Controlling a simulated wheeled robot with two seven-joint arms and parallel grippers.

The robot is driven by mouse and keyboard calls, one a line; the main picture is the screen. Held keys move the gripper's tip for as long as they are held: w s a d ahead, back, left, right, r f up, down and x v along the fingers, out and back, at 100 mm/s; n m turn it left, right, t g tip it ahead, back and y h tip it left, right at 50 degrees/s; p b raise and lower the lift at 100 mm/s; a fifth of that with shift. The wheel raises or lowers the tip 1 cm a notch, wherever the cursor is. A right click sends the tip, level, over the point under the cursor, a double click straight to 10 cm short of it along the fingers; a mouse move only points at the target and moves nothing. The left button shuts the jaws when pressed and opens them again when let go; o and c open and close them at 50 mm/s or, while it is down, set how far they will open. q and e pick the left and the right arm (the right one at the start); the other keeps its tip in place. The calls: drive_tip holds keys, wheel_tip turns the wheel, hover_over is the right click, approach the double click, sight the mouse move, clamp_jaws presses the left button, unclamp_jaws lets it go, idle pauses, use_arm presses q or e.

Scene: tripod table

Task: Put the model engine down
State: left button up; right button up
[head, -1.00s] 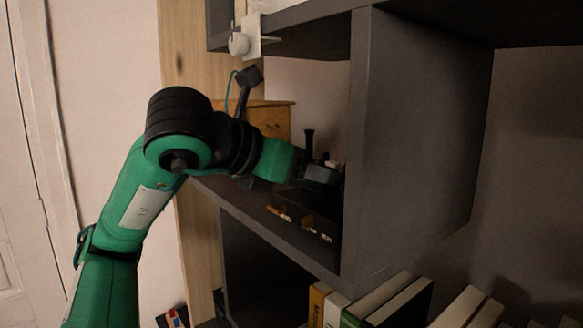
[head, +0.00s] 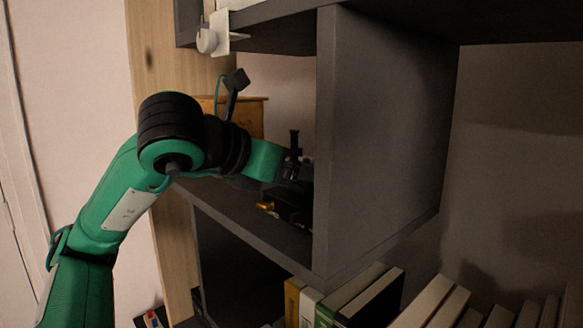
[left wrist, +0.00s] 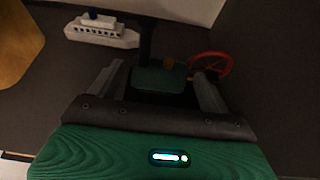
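The model engine shows in the left wrist view as a dark green body (left wrist: 160,80) with a black chimney and a red spoked wheel. In the head view the engine (head: 288,202) is a dark shape low on the shelf, partly hidden by my arm and the upright panel. My left gripper (left wrist: 158,70) has its fingers spread, one on each side of the green body, with small gaps visible. It is inside the shelf compartment, also seen in the head view (head: 290,170). Whether the engine's whole base touches the shelf is hard to see. My right gripper is not in view.
A white model ship (left wrist: 102,32) stands left of the engine. A wooden box (head: 250,115) is at the back of the compartment. A dark upright panel (head: 380,140) closes the right side. Books (head: 345,298) stand below. The shelf board (head: 225,207) has bare room at its front left.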

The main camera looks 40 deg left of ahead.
use_arm(q)
drive_tip(key=shift+w, duration=0.1)
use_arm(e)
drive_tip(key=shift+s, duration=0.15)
use_arm(q)
drive_tip(key=shift+r, duration=0.1)
drive_tip(key=shift+s+r, duration=0.15)
drive_tip(key=shift+s, duration=0.1)
drive_tip(key=v, duration=1.1)
drive_tip(key=shift+s+p, duration=0.25)
drive_tip(key=shift+p, duration=0.1)
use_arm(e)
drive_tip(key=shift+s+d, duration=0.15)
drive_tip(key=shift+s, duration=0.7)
use_arm(q)
drive_tip(key=shift+r, duration=0.1)
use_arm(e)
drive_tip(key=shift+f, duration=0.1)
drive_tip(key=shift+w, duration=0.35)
